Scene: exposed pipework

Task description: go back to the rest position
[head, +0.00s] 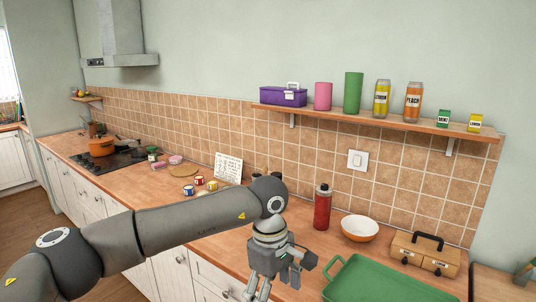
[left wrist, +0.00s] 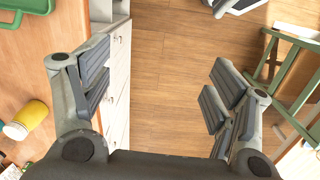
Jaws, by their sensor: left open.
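My left arm reaches in from the left across the front of the counter in the head view. My left gripper (head: 262,286) hangs with its fingers down by the counter's front edge, left of the green tray (head: 385,281). In the left wrist view the gripper (left wrist: 160,92) is open, with its two padded fingers wide apart and nothing between them. Below the gap are the wooden floor (left wrist: 165,60) and white drawer fronts (left wrist: 117,75). My right gripper is in neither view.
A red bottle (head: 322,208), an orange bowl (head: 360,228) and a wooden case (head: 425,254) stand on the wooden counter (head: 215,215). A shelf (head: 400,123) holds cans and boxes. In the left wrist view, a yellow-and-white container (left wrist: 28,118) is left and a green frame (left wrist: 290,75) right.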

